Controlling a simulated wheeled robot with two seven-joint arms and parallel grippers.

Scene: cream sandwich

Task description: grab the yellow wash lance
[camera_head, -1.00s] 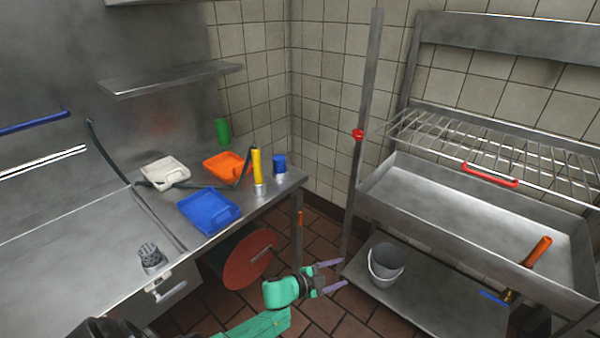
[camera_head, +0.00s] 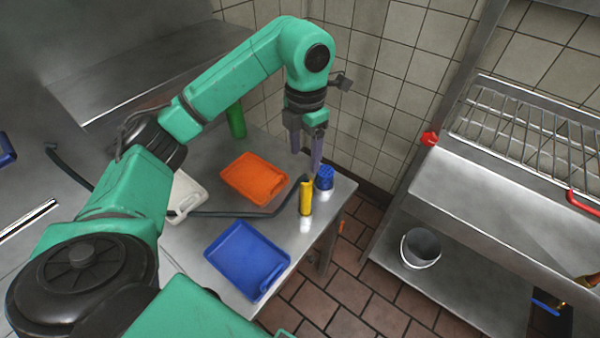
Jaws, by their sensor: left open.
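The yellow wash lance (camera_head: 306,199) stands upright near the right end of the steel table, with a black hose running from its top to the left. My left gripper (camera_head: 305,162) points down, open and empty, with its fingertips just above the lance's top in the picture. I cannot tell the exact gap in depth, but the fingers do not appear to be around the lance. My right gripper is not in view.
A blue cylinder (camera_head: 325,178) stands close to the lance's right. An orange tray (camera_head: 255,178), a blue tray (camera_head: 247,260), a white tray (camera_head: 186,194) and a green cup (camera_head: 236,120) are also on the table. A grey bucket (camera_head: 420,249) sits on the lower shelf at right.

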